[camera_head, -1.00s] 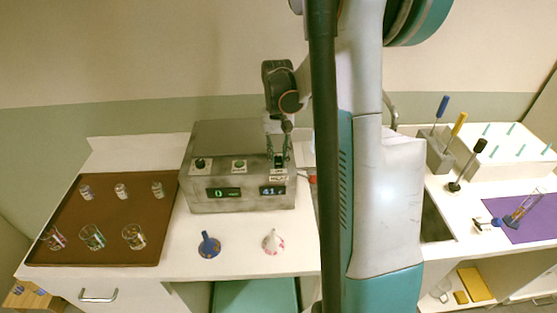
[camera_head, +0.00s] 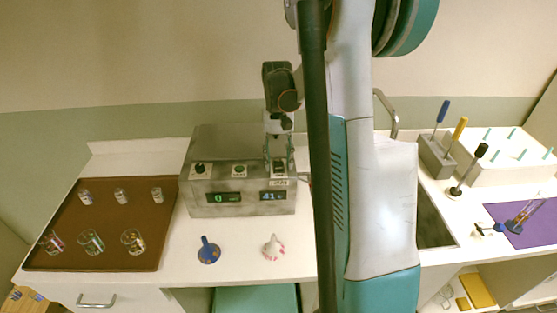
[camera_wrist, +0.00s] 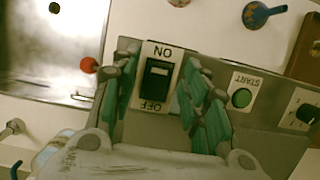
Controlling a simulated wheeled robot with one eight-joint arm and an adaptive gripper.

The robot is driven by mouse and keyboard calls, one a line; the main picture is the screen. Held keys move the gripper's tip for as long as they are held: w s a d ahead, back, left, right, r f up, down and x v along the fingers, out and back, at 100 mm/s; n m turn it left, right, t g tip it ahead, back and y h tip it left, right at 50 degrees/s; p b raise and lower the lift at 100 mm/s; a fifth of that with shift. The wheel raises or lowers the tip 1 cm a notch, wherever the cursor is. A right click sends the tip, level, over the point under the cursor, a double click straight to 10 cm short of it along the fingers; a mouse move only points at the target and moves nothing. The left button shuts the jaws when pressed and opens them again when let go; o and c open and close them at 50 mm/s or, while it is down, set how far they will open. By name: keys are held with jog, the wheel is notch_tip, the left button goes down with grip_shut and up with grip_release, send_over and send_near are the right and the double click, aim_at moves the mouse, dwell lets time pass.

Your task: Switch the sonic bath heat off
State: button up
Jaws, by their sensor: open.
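The sonic bath (camera_head: 236,203) is a grey metal box on the counter with two lit displays, a green one reading 0 and a blue one reading about 41. Its black heat rocker switch (camera_wrist: 157,82) sits on a white plate marked ON and OFF, with ON at the top of the wrist view. I cannot tell which side is pressed. My gripper (camera_head: 279,168) is over the box's right end. In the wrist view its open green-padded fingers (camera_wrist: 160,95) stand on either side of the switch, with nothing held.
A green START button (camera_wrist: 241,98) and a knob (camera_wrist: 306,113) are beside the switch. A blue funnel (camera_head: 208,250) and a pale funnel (camera_head: 272,247) stand in front. A brown tray (camera_head: 105,218) with glassware is left.

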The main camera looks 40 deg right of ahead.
aim_at(277, 162)
jog(key=v, duration=1.1)
jog(key=shift+r, duration=0.4)
jog(key=shift+w, duration=0.1)
